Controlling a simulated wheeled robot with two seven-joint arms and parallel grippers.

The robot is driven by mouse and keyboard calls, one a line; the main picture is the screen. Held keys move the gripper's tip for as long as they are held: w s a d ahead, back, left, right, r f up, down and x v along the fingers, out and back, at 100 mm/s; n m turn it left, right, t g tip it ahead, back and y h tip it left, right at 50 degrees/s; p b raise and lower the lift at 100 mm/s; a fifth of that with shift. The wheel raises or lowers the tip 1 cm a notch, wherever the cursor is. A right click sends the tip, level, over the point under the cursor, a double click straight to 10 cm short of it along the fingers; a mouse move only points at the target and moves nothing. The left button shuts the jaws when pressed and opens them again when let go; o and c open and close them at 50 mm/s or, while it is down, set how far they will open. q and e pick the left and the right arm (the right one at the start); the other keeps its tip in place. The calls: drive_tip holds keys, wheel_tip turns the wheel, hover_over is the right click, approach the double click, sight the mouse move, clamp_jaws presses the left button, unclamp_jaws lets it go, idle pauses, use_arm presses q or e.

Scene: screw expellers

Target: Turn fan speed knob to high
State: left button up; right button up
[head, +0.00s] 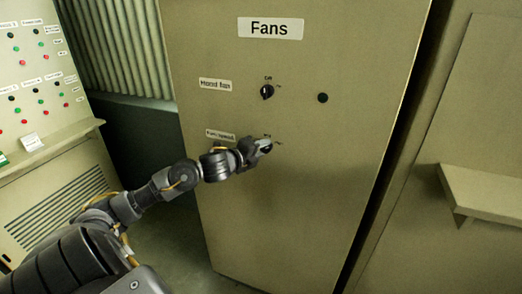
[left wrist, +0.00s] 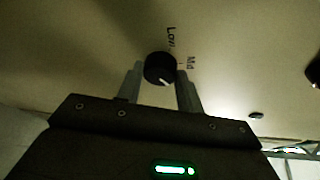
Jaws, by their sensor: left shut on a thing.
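The fan speed knob (left wrist: 160,67) is a round black dial with a white mark, on the beige Fans cabinet (head: 320,190). My left gripper (head: 264,146) is at the cabinet front beside the "Fan speed" label (head: 220,135), and mostly hides the knob in the head view. In the left wrist view its two grey fingers stand on either side of the knob, shut on it. "Low" shows above the knob and "Mid" at its right. The white mark points to the lower right, past "Mid"; a "High" label does not show. My right gripper is not in view.
The hood fan knob (head: 267,92) sits above on the same cabinet, with a dark round hole or button (head: 323,98) to its right. A panel with coloured buttons (head: 38,70) stands at left. A shelf (head: 485,192) juts out at right.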

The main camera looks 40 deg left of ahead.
use_arm(q)
drive_tip(key=shift+m, duration=0.5)
drive_tip(key=o, duration=1)
drive_tip(key=s, duration=0.3)
drive_tip(key=s+r+b, duration=0.1)
drive_tip(key=s, duration=0.3)
drive_tip(key=s+r+b, duration=0.1)
drive_tip(key=s, duration=0.2)
drive_tip(key=shift+s+d+r, duration=0.1)
drive_tip(key=shift+s+r, duration=0.1)
drive_tip(key=shift+r, duration=0.05)
